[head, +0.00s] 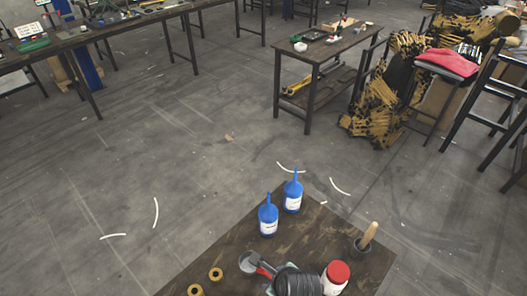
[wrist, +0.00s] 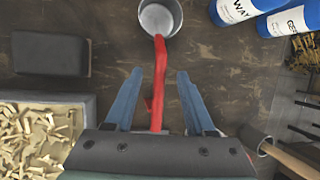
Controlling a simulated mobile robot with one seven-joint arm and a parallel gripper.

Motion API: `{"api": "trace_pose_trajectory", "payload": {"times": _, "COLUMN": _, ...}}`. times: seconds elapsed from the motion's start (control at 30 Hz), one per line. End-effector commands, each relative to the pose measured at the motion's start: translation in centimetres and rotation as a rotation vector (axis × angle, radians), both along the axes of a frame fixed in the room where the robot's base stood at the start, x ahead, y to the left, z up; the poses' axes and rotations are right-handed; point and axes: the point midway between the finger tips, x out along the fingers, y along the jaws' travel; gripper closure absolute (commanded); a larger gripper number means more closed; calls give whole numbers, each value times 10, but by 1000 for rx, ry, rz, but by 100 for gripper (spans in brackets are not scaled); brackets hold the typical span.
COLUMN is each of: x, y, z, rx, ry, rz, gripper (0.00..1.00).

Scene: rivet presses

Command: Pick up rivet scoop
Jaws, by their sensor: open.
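The rivet scoop has a round grey metal cup (wrist: 157,18) and a red handle (wrist: 159,85). In the wrist view the cup is at the top and the handle runs down toward my gripper. The scoop also shows in the head view (head: 248,262) on the brown table near the bottom, its handle partly hidden. My gripper (wrist: 159,74) is open, with its two blue fingers on either side of the red handle and visible gaps to both. I cannot tell how high the fingertips are above the table.
Blue-and-white bottles (head: 268,217) stand beyond the scoop. A pot with a wooden handle (head: 364,240) and a red-lidded white jar (head: 336,275) are to its right, brass rings (head: 216,274) to its left. The wrist view shows a bin of pale pieces (wrist: 35,140) and a dark block (wrist: 50,54).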

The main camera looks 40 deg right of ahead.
Motion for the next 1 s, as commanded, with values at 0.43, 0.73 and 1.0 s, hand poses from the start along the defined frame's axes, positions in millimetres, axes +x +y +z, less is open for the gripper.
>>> {"api": "trace_pose_trajectory", "payload": {"times": 0.43, "x": 12, "y": -4, "z": -26, "rx": -2, "ry": -1, "rz": -1, "gripper": 45}}
{"api": "trace_pose_trajectory", "payload": {"times": 0.73, "x": 12, "y": -4, "z": -26, "rx": -1, "ry": -1, "rz": 0, "gripper": 80}}
{"api": "trace_pose_trajectory", "payload": {"times": 1.0, "x": 12, "y": -4, "z": -26, "rx": -1, "ry": -1, "rz": 0, "gripper": 100}}
